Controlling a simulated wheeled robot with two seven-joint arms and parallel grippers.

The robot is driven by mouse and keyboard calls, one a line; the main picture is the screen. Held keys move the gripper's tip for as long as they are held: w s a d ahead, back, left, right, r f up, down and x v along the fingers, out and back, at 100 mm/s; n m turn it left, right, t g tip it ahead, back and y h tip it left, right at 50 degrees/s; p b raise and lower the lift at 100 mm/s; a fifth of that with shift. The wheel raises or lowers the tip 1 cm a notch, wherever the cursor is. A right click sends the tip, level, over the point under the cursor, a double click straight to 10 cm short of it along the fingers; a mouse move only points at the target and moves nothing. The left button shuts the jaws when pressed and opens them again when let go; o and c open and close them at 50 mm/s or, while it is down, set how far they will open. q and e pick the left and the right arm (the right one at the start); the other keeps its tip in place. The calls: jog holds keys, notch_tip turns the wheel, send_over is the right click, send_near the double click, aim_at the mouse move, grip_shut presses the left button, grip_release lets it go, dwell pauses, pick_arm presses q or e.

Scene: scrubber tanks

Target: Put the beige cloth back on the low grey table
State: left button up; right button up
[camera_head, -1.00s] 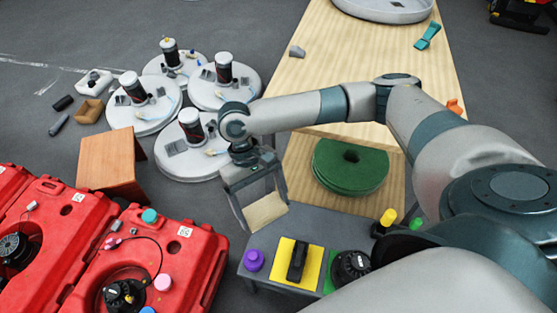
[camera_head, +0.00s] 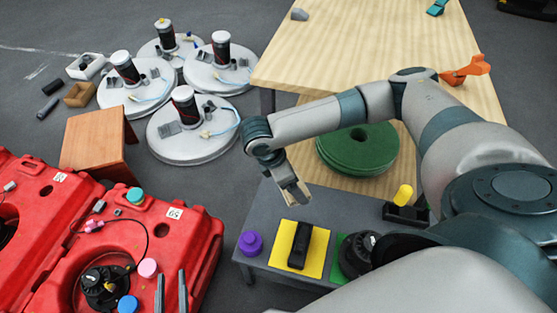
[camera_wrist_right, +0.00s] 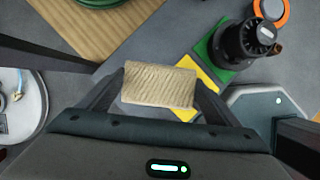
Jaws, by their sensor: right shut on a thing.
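The low grey table (camera_head: 333,209) stands at the lower middle of the head view. My right gripper (camera_head: 294,190) is over its left rear part. It is shut on the beige cloth (camera_wrist_right: 158,86), which spans between its fingers in the right wrist view. In the head view, the gripper is seen nearly side-on and only a small part of the cloth shows. Whether the cloth touches the tabletop cannot be told. My left gripper (camera_head: 171,292) shows two separated grey fingers at the bottom edge, open and empty, over the red cases.
On the grey table are a purple knob (camera_head: 250,243), a yellow pad (camera_head: 282,250) with a black block, a black dial (camera_head: 358,253) and a black holder with a yellow cylinder (camera_head: 404,194). Bare tabletop lies behind the pad. A wooden table (camera_head: 350,60) with a green disc (camera_head: 355,160) stands behind.

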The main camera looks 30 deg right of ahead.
pick_arm(q)
jog(key=s+r+t+h+b, duration=0.1)
jog(key=s+r+t+b, duration=0.2)
jog(key=r, duration=0.6)
jog(key=s+r+t+h+b, duration=0.1)
jog(key=s+r+t+b, duration=0.2)
jog(key=r, duration=0.6)
jog(key=shift+s+r+n+t+h+b, duration=0.3)
jog(key=shift+n+t+b, duration=0.1)
jog(key=shift+b, duration=0.7)
pick_arm(e)
jog(key=w+d+f+n+t+y, duration=0.1)
jog(key=d+f+n+t, duration=0.3)
jog(key=f+n, duration=0.5)
jog(key=d+n, duration=0.1)
jog(key=d, duration=0.1)
jog(key=shift+w+d+n, duration=0.3)
jog(key=shift+d, duration=0.1)
pick_arm(q)
jog(key=shift+w, duration=0.1)
